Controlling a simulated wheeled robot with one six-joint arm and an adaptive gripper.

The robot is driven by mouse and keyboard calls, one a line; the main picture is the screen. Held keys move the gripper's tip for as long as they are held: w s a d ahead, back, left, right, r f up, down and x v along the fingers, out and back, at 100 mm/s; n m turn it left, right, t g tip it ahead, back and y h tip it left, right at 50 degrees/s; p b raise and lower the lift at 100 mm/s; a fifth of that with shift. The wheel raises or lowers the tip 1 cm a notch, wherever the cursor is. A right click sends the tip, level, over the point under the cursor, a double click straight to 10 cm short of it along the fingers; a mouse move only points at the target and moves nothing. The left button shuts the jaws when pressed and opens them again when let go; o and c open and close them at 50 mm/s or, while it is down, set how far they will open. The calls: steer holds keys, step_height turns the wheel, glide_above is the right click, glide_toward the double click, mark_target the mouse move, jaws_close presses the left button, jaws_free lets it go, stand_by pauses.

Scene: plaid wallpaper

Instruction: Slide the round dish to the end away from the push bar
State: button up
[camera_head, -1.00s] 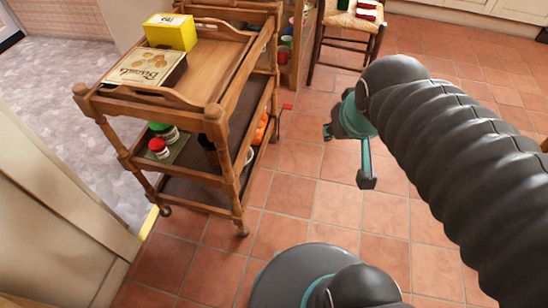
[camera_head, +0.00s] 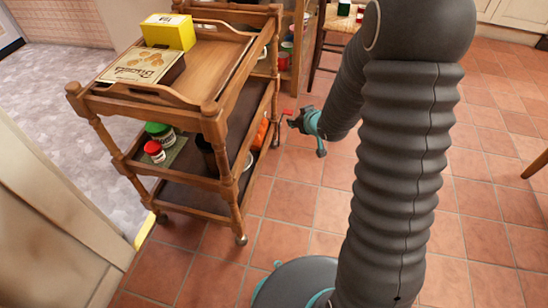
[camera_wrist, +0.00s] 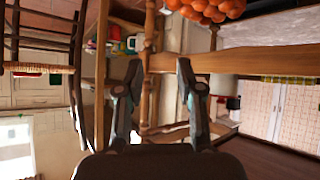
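A wooden serving trolley (camera_head: 205,108) stands left of my arm. A small pale curved rim (camera_head: 248,161) shows on a lower level behind its near right post; it may be the round dish, but most of it is hidden. I cannot make out a dish in the wrist view, nor tell for sure which part is the push bar. My gripper (camera_head: 304,130) is just right of the trolley's right side, apart from it. The wrist view shows its two fingers spread and empty (camera_wrist: 159,72), with wooden posts and rails beyond them.
A yellow box (camera_head: 168,31) and a biscuit box (camera_head: 142,66) lie on the trolley top. Green-lidded (camera_head: 160,131) and red-lidded jars (camera_head: 154,151) stand on the middle shelf. Oranges (camera_wrist: 207,9) show at the wrist view's top.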

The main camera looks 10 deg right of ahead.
steer(key=s+a+f+y, duration=0.1)
steer(key=a+f+y, duration=0.2)
steer(key=f, duration=0.5)
steer(key=s+a+f+y+b, duration=0.1)
steer(key=a+f+y, duration=0.2)
steer(key=f, duration=0.6)
steer(key=shift+s+a+f+n+b, duration=0.2)
steer(key=shift+a+n+b, duration=0.15)
steer(key=shift+a, duration=0.4)
steer(key=b+x, duration=0.1)
steer(key=x, duration=1.2)
steer(key=shift+w+a+f, duration=0.1)
steer(key=shift+w+a, duration=0.1)
steer(key=shift+a, duration=0.2)
steer(key=shift+c, duration=0.3)
jaws_close()
